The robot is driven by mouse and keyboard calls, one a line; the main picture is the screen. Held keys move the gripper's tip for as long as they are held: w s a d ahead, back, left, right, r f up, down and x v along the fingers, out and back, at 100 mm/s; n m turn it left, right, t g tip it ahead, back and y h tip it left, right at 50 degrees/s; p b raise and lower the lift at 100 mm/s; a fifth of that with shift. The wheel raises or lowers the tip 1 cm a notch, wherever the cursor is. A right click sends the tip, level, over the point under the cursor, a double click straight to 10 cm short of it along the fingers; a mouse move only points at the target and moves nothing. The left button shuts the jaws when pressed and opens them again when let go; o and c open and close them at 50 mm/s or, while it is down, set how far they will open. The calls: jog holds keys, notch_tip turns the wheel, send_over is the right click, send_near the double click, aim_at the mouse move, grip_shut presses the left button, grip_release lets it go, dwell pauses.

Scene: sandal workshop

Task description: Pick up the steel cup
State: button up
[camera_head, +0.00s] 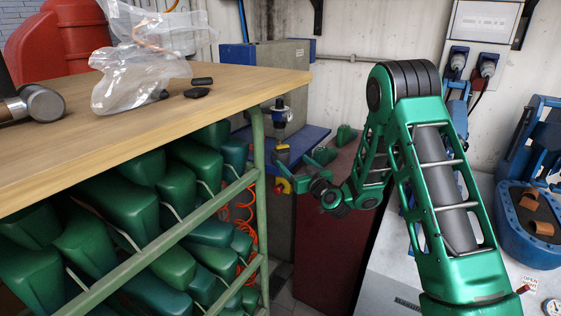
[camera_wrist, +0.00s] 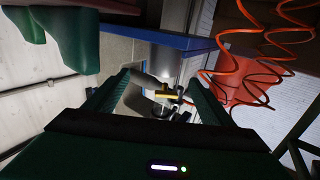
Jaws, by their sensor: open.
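I cannot make out a steel cup for certain in either view. A silvery metal fitting (camera_head: 280,117) stands near the blue ledge in the head view. In the wrist view, a grey metal body with a brass-coloured part (camera_wrist: 168,94) shows beyond and between my fingers; I cannot tell whether it is the same thing. My gripper (camera_head: 300,171) is small and partly hidden by its own arm in the head view, off the right end of the workbench and below its top. It also shows in the wrist view (camera_wrist: 160,88), its two dark green fingers apart, with nothing held.
The wooden workbench (camera_head: 200,105) carries a hammer (camera_head: 42,102), a clear plastic bag (camera_head: 140,75) and small black pieces (camera_head: 198,91). Green shoe lasts (camera_head: 125,205) fill the rack below. Orange coiled hose (camera_wrist: 265,70) hangs beside my gripper. A blue machine (camera_head: 535,235) stands at right.

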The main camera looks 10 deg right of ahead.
aim_at(287, 155)
jog(key=x, duration=0.5)
jog(key=shift+a+x, duration=0.2)
jog(key=shift+x, duration=2.45)
jog(key=shift+s, duration=0.1)
jog(key=c, duration=1.2)
jog(key=shift+r, duration=0.15)
jog(key=shift+r, duration=0.6)
jog(key=v, duration=1.8)
jog(key=shift+w+d+f+m+h, duration=0.9)
jog(key=shift+w+d+f+h, duration=0.6)
jog(key=shift+d, duration=0.25)
